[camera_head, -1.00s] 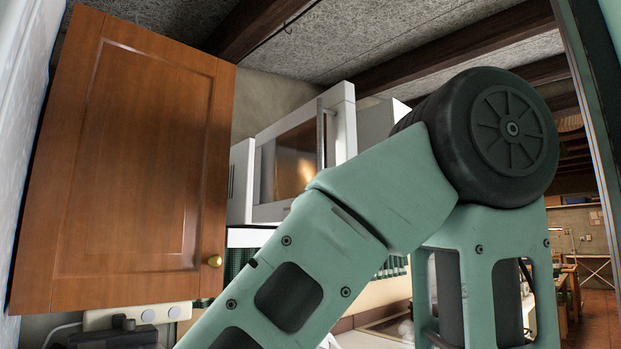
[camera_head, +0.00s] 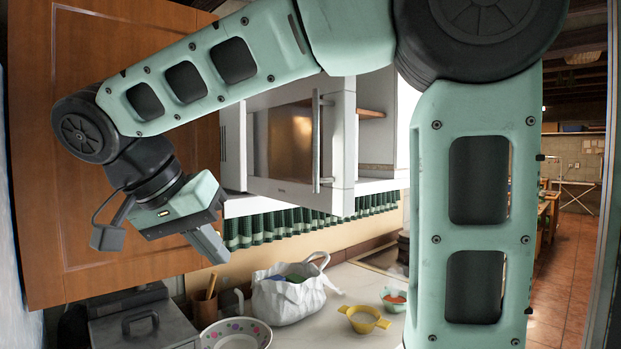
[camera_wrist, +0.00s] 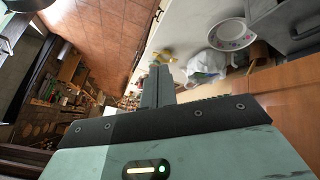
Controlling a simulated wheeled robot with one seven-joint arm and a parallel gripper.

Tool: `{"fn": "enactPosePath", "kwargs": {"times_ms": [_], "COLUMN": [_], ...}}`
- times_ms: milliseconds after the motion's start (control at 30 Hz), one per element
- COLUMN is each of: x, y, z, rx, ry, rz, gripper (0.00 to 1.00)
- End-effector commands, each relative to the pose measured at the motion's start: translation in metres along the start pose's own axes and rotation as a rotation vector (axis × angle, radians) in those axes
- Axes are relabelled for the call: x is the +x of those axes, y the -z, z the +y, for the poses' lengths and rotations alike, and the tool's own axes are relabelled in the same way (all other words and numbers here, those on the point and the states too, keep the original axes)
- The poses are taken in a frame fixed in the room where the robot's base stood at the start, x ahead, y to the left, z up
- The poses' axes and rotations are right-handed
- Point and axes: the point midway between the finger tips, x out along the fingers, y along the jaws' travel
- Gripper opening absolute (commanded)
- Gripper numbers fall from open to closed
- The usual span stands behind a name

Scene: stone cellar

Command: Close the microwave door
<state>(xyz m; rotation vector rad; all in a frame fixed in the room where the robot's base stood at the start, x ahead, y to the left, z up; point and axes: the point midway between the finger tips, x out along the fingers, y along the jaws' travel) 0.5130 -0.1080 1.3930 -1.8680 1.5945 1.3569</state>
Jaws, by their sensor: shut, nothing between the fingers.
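The white microwave (camera_head: 232,150) sits on a raised shelf in the head view. Its door (camera_head: 342,145) stands open, swung out toward me, with a dark reflective window and an upright metal handle (camera_head: 316,140) near its free edge, on the right. My gripper (camera_head: 212,246) is left of and below the door, in front of the wooden cupboard door, pointing down and to the right. It touches nothing that I can see. Its fingers (camera_wrist: 158,85) are together and empty in the wrist view. My upper arm passes in front of the microwave's top.
A wooden cupboard door (camera_head: 60,220) stands open on the left, close behind my gripper. Below are a counter (camera_head: 340,290) with a white bag (camera_head: 290,298), a patterned bowl (camera_head: 237,333) and a yellow bowl (camera_head: 363,319). A green curtain (camera_head: 300,221) hangs under the shelf.

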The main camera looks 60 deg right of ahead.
Motion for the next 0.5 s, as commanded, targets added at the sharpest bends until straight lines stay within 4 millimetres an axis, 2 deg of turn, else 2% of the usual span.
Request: {"fn": "enactPosePath", "kwargs": {"times_ms": [33, 100, 200, 333, 500], "x": [-0.031, -0.052, -0.073, -0.085, -0.072], "y": [0.038, 0.069, 0.099, 0.115, 0.113], "z": [0.020, 0.041, 0.064, 0.080, 0.081], "rx": [0.162, 0.361, 0.576, 0.719, 0.712], "ry": [-0.044, -0.097, -0.152, -0.187, -0.188], "rz": [0.032, 0.081, 0.138, 0.179, 0.179], "gripper": [0.00, 0.00, 0.00, 0.00, 0.00]}}
